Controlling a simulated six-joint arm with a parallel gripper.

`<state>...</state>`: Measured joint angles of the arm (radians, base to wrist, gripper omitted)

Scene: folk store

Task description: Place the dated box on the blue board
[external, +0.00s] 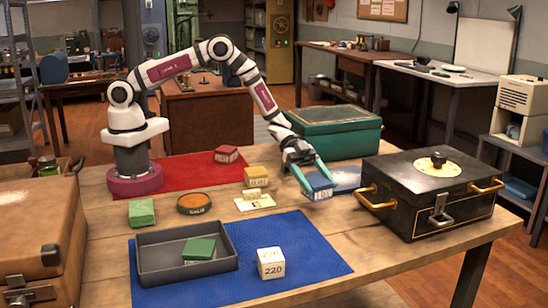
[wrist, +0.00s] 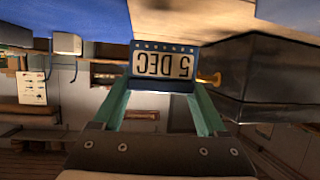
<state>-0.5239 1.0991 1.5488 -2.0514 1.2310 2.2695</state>
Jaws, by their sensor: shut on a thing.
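The dated box (external: 319,185) is small and blue, with a pale label on its side. In the wrist view the box (wrist: 162,66) shows the label "5 DEC" upside down. My gripper (external: 311,178) is shut on this box near the table's right middle. Its two green fingers (wrist: 161,92) meet the box in the wrist view. I cannot tell whether the box touches the table. The blue board (external: 315,246) lies flat at the front. A grey tray (external: 150,276) and a cream block marked 220 (external: 271,263) stand on it.
A black chest (external: 400,205) with brass handles stands right of my gripper; a green case (external: 335,143) stands behind. A yellow block (external: 256,177), cream piece (external: 256,200) and round tin (external: 194,204) lie left. The board's right part is clear.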

